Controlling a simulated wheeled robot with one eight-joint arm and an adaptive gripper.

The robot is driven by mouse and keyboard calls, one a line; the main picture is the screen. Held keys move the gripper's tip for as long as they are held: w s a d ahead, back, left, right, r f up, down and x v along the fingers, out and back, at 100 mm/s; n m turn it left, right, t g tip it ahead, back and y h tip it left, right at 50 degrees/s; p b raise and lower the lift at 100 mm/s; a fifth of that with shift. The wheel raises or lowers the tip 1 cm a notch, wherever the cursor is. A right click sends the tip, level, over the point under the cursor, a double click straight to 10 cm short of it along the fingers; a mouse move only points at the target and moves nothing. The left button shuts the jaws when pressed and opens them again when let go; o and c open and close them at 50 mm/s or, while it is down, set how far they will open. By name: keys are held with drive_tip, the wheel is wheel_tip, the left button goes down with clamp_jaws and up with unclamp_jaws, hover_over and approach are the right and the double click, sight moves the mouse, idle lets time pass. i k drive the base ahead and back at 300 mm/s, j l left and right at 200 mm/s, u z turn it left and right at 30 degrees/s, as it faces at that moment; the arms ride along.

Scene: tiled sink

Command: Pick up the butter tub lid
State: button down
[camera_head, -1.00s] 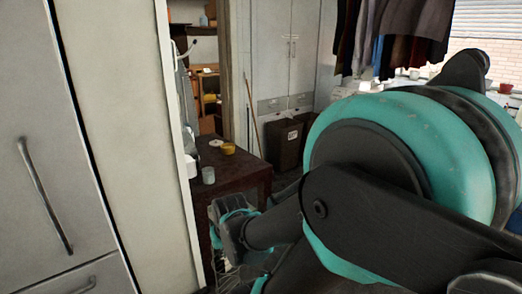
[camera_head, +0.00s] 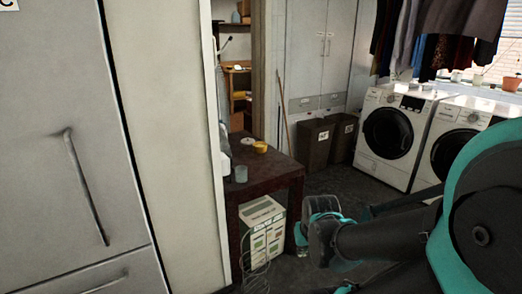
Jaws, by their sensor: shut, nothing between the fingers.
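A small yellow round thing (camera_head: 260,147) lies on the dark red-brown table (camera_head: 285,170). A small pale flat thing (camera_head: 247,141) lies just behind it to the left. Both are too small to tell for sure which is the butter tub lid. My gripper (camera_head: 302,236) is at the end of my arm, in front of the table's right side and below its top in the picture. It is shut and empty, apart from the things on the table. Its fingertips are hard to make out.
A grey cup (camera_head: 241,174) stands at the table's left front. A white-green box (camera_head: 262,230) is under the table, with a wire object (camera_head: 256,262) before it. A tall cabinet (camera_head: 60,150) fills the left. Bins (camera_head: 316,143) and washing machines (camera_head: 392,135) stand behind; dark floor lies between.

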sight(248, 140)
drive_tip(key=i+l+z, duration=0.4)
drive_tip(key=l, duration=0.2)
drive_tip(key=i+l+z, duration=0.35)
drive_tip(key=l, duration=0.2)
drive_tip(key=i+l+z, duration=0.4)
drive_tip(key=i, duration=0.15)
drive_tip(key=i+l, duration=0.15)
drive_tip(key=i, duration=0.75)
drive_tip(key=i+l, duration=0.1)
drive_tip(key=i, duration=0.8)
drive_tip(key=i+u, duration=0.45)
drive_tip(key=i, duration=0.2)
drive_tip(key=i+l+u, duration=0.25)
drive_tip(key=i+u, duration=0.2)
drive_tip(key=i, duration=0.15)
drive_tip(key=i+j+u, duration=0.15)
drive_tip(key=u, duration=0.25)
drive_tip(key=i+u, duration=0.55)
drive_tip(key=u, duration=0.25)
drive_tip(key=i+u, duration=0.25)
drive_tip(key=u, duration=0.15)
drive_tip(key=i+l+u, duration=0.15)
drive_tip(key=u, duration=0.25)
drive_tip(key=i+u, duration=0.45)
drive_tip(key=i+l+u, duration=0.25)
drive_tip(key=i+u, duration=0.25)
drive_tip(key=k, duration=0.1)
